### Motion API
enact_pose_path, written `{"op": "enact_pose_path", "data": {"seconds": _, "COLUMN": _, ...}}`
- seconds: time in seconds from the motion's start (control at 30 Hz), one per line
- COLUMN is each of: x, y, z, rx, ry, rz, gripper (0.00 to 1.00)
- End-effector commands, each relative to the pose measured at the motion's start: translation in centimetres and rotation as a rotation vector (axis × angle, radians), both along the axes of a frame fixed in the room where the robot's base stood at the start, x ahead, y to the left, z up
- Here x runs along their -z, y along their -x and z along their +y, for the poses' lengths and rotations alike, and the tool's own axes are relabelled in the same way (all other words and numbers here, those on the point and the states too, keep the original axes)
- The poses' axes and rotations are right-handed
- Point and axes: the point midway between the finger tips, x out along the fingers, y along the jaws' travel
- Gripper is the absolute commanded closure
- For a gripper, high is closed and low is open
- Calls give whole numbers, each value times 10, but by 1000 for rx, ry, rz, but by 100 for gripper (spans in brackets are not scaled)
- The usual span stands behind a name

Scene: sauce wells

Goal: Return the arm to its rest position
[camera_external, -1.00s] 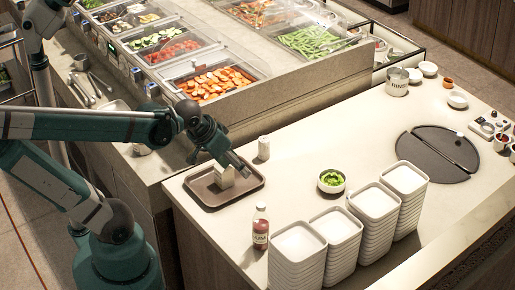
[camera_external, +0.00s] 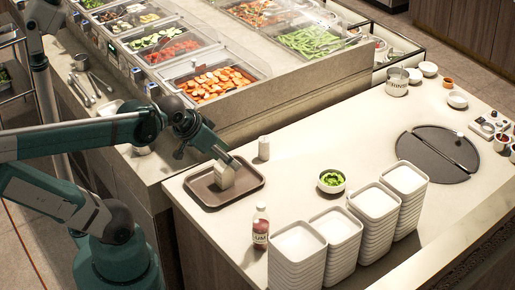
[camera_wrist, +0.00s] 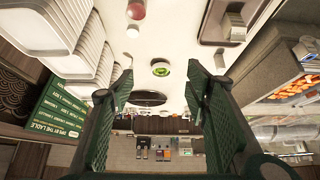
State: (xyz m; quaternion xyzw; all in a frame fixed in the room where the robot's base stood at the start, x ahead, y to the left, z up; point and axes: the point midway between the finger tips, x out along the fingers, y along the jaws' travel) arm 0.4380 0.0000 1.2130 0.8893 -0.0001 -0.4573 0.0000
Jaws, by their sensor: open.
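My gripper (camera_external: 234,163) shows in the external view at the end of my arm, over the brown tray (camera_external: 256,185) at the counter's left end. In the wrist view my gripper (camera_wrist: 159,92) is open, its two dark green fingers wide apart with nothing between them. A pale blocky item (camera_external: 222,178) stands in the tray just below the fingertips in the external view; whether they touch cannot be told there. The tray also shows at the top right of the wrist view (camera_wrist: 209,30).
A white shaker (camera_external: 263,148) stands behind the tray. A red sauce bottle (camera_external: 261,229), a bowl of greens (camera_external: 331,182) and stacks of white dishes (camera_external: 300,262) stand to the right. A food bar with pans (camera_external: 213,84) runs behind. The counter's middle is mostly clear.

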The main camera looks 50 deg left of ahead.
Motion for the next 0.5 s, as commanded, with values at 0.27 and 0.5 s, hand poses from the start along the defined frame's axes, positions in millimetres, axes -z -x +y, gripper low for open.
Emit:
{"op": "enact_pose_path", "data": {"seconds": 0.27, "x": 33, "y": 0, "z": 0, "rx": 0, "ry": 0, "rz": 0, "gripper": 53}}
{"op": "enact_pose_path", "data": {"seconds": 0.5, "x": 53, "y": 0, "z": 0, "rx": 0, "ry": 0, "rz": 0, "gripper": 53}}
